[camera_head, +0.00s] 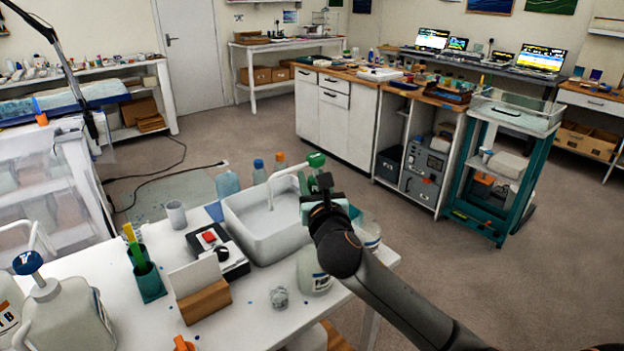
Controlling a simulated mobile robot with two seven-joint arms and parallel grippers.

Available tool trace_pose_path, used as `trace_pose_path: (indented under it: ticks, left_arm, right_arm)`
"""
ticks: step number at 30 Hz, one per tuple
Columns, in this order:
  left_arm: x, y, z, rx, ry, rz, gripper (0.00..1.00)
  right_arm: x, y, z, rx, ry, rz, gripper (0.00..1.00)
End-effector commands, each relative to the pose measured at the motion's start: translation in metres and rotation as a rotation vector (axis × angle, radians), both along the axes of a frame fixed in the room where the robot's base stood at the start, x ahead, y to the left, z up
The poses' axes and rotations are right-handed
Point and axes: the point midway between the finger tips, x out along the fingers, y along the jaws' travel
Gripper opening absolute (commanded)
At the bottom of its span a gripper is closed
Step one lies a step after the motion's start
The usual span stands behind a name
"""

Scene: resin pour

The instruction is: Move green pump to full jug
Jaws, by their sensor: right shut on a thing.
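The green pump (316,159) has a green head and a white curved spout that reaches left over the white basin. My right gripper (318,187) is shut on it, at the right end of the basin. My wrist hides the pump's lower part. A translucent jug (314,272) stands below my right arm and is partly hidden by it. Another pale container (369,236) shows just right of my wrist. A large white jug (66,316) with a blue pump (28,263) stands at the front left. I cannot tell which jug is the full one. My left gripper is out of view.
The white basin (246,236) stands mid-table. Left of it are a scale (232,264), a grey cup (176,215), a teal cup of tools (149,284) and a wooden card holder (204,299). Bottles stand behind the basin. The white tabletop (250,325) is fairly clear at the front.

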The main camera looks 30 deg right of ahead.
Motion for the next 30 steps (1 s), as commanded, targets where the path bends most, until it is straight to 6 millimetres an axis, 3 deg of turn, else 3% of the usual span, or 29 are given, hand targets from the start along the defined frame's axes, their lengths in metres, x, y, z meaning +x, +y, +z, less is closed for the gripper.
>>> trace_pose_path:
  ticks: [7, 14, 30]
  left_arm:
    - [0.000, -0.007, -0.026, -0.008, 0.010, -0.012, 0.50]
    - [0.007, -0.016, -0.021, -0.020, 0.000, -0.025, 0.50]
    - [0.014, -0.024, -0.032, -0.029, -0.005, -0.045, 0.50]
  right_arm:
    - [0.000, 0.000, -0.022, 0.002, -0.004, 0.000, 0.00]
    - [0.000, 0.000, -0.038, 0.000, 0.000, 0.001, 0.00]
    - [0.000, 0.000, -0.081, -0.001, 0.000, 0.001, 0.00]
